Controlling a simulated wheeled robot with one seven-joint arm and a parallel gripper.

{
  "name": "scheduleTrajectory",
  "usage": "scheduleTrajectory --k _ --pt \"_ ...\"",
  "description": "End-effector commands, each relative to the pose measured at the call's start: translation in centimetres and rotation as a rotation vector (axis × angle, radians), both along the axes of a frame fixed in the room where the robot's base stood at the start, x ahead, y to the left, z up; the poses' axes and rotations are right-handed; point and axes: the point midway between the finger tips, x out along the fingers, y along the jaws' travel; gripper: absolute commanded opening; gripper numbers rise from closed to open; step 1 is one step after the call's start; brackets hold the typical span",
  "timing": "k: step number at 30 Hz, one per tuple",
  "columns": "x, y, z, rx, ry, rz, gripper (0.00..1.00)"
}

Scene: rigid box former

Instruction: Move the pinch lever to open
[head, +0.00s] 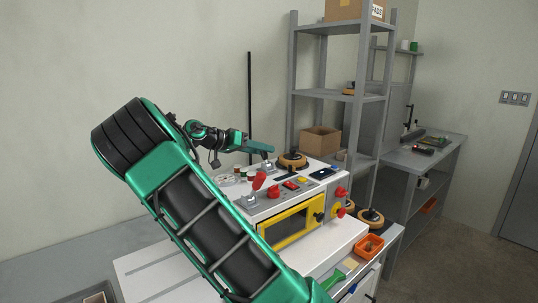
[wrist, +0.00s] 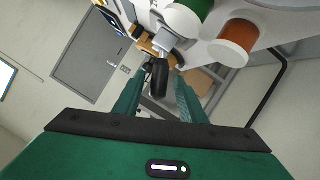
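My gripper (head: 262,149) reaches over the back of the white machine in the head view. In the wrist view its two green fingers (wrist: 160,80) are apart, so it is open. A lever with a black grip (wrist: 160,78) on a metal shaft shows between or just beyond the fingertips. I cannot tell whether either finger touches it. In the head view, a small grey lever mount (head: 267,164) sits just under the fingers, with its grip hidden by them. A lever with a red knob (head: 258,181) stands nearer on the machine top. No label tells which is the pinch lever.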

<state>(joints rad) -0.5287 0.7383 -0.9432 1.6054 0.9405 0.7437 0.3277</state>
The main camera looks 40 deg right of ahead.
Motion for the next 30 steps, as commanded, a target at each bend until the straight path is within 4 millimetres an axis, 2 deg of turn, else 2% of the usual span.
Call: scheduleTrajectory --k 3,9,20,21,25,26,30 --pt "-0.5 -1.8 -0.7 0.001 0.0 -0.001 0.37" --pt "-0.8 -3.5 -1.4 0.001 0.001 0.001 0.37" --pt "-0.9 -4.0 -1.6 0.001 -0.001 0.002 0.37" --pt "-0.9 -4.0 -1.6 0.001 -0.001 0.002 0.35" --pt "-0.9 -4.0 -1.6 0.001 -0.001 0.002 0.04" --pt "-0.9 -4.0 -1.6 0.0 -0.001 0.003 0.0" --pt "-0.8 -3.9 -1.6 0.001 -0.001 0.004 0.0"
